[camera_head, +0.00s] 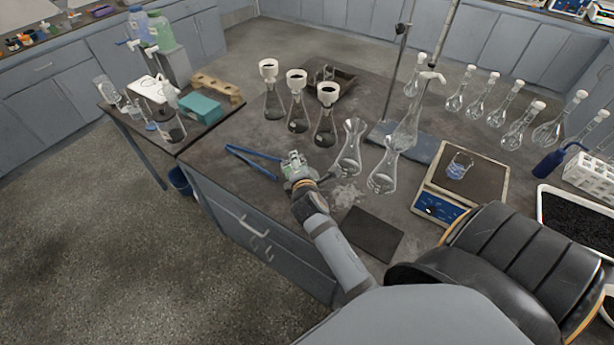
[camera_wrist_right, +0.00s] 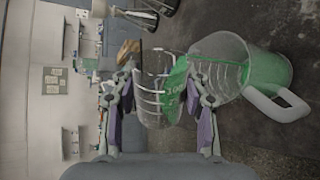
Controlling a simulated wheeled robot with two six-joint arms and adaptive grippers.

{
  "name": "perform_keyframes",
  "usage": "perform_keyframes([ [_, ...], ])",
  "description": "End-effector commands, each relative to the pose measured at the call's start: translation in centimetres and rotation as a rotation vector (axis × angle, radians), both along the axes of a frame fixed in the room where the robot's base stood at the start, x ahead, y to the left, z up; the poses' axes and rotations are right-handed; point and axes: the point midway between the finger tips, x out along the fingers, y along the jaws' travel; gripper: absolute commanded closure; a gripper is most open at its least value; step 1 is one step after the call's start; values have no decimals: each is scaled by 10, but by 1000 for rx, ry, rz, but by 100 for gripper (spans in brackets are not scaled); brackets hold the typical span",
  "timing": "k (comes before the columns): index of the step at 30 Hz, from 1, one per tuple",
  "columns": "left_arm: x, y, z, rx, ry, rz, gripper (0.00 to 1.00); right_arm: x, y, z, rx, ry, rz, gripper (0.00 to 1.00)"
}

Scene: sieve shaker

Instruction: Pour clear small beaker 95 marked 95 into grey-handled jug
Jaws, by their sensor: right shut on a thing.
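My right gripper (camera_head: 294,160) reaches over the near left part of the bench. In the right wrist view my right gripper (camera_wrist_right: 160,103) is shut on a small clear beaker (camera_wrist_right: 152,98) with white graduation lines. Green liquid shows at the beaker's right side. Right beside it is the clear jug (camera_wrist_right: 222,48) with a pale grey handle (camera_wrist_right: 290,104). Green liquid is in the jug's base, and a thin green streak runs inside it towards the base. The beaker's mouth is close to the jug's. I cannot make out beaker or jug in the head view. My left gripper is not shown.
Three funnel-topped flasks (camera_head: 297,110) stand beyond my right gripper, and clear flasks (camera_head: 383,178) stand right of it. A blue V-shaped frame (camera_head: 250,160) lies left. A balance (camera_head: 436,182) bearing a beaker (camera_head: 459,166) stands right. A dark mat (camera_head: 362,235) lies near the front.

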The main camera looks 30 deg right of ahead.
Motion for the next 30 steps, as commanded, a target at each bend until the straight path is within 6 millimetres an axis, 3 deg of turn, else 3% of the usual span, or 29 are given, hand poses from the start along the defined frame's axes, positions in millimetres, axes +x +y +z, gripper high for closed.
perform_keyframes([
  [30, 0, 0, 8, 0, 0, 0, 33, 8, 5, 2, 62, -21, 1, 89],
])
